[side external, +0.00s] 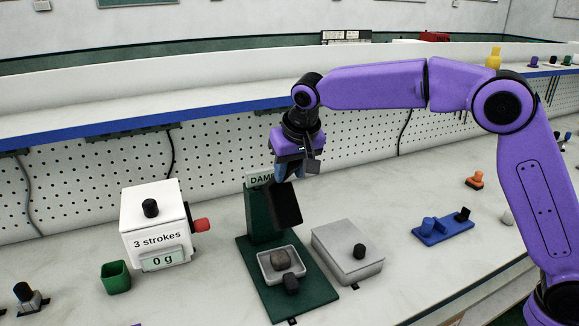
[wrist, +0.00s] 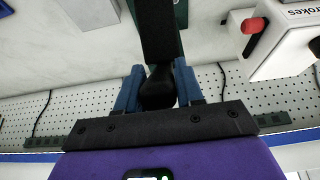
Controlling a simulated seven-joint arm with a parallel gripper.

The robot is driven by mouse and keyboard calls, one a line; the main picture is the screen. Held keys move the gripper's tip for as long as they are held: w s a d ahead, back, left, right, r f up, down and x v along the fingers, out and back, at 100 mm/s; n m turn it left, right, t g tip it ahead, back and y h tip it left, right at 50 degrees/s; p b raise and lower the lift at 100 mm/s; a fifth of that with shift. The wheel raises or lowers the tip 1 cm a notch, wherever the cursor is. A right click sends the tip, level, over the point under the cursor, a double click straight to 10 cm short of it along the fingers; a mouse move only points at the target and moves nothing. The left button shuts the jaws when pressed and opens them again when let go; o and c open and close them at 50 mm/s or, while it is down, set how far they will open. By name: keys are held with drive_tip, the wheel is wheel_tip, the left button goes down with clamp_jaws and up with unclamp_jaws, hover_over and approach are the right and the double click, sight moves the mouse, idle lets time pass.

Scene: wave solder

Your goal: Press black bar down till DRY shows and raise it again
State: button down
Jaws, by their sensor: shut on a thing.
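The black bar (side external: 284,207) belongs to a dark green stand (side external: 262,222) and is raised, tilted, above its base. It also shows in the wrist view (wrist: 158,38), with its rounded end between my blue fingers. My gripper (side external: 290,172) is shut on the bar's end; in the wrist view my gripper (wrist: 158,88) has a finger on each side. A sign (side external: 259,180) on top of the stand reads "DAM", its end hidden behind my gripper. Below the bar, a pale tray (side external: 268,273) with a grey-brown lump (side external: 281,258) sits on the base.
Left stands a white box (side external: 153,218) marked "3 strokes" and "0 g", with a red knob (side external: 201,225). A green cup (side external: 116,277) is beside it. A grey box (side external: 346,252) with a black knob stands close right of the base. A blue block (side external: 441,231) lies farther right.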

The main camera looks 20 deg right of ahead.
drive_tip(key=s+f+t, duration=0.2)
drive_tip(key=s+f, duration=0.1)
drive_tip(key=f, duration=0.2)
drive_tip(key=shift+s+t, duration=0.25)
drive_tip(key=shift+t, duration=0.15)
drive_tip(key=shift+d, duration=0.1)
drive_tip(key=c, duration=0.8)
unclamp_jaws()
drive_tip(key=shift+r, duration=0.1)
drive_tip(key=v, duration=1.7)
drive_tip(key=shift+s+r, duration=0.1)
